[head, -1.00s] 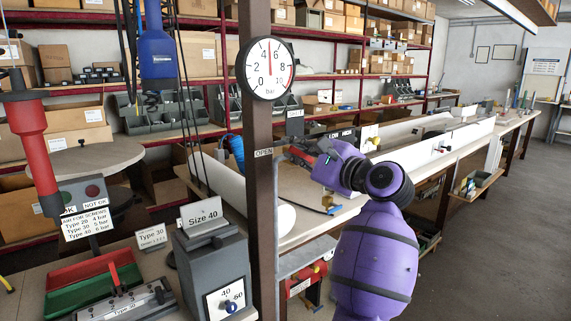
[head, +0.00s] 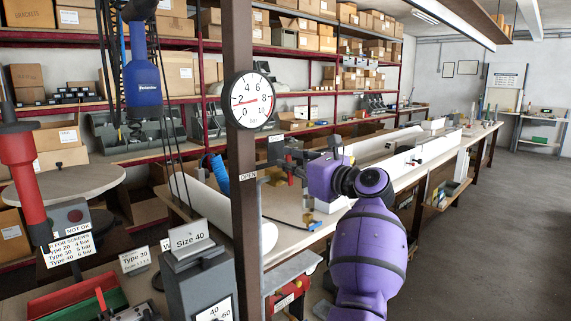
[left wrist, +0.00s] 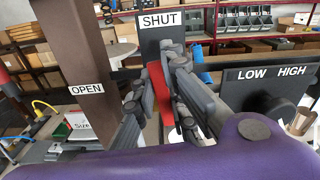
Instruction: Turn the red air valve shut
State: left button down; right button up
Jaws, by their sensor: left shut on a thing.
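The red valve handle (left wrist: 158,92) stands roughly upright below the SHUT label (left wrist: 161,20) in the left wrist view. My left gripper (left wrist: 163,78) is shut on it, with grey fingers on both sides hiding part of it. The OPEN label (left wrist: 86,89) is to the left on a brown post. The valve body is mostly hidden. The pressure gauge (head: 249,100) on the post has its needle near 2. My right gripper is not in view.
A LOW HIGH panel (left wrist: 270,74) with a dark knob stands right of the valve. The brown post (head: 243,220) stands close left of my arm. A Size 40 box (head: 198,275) is at the front, and open floor lies right.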

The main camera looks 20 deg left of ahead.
pick_arm(q)
jog(key=shift+w+d+m, duration=0.1)
jog(key=shift+w+m, duration=0.1)
jog(key=shift+m, duration=0.4)
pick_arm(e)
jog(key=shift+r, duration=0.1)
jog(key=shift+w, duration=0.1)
pick_arm(q)
jog(key=shift+w, duration=0.1)
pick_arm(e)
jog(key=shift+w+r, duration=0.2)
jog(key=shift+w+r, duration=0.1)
pick_arm(q)
jog(key=c, duration=1.8)
grip_release()
jog(key=shift+o, duration=0.2)
jog(key=shift+d, duration=0.15)
jog(key=v, duration=1.2)
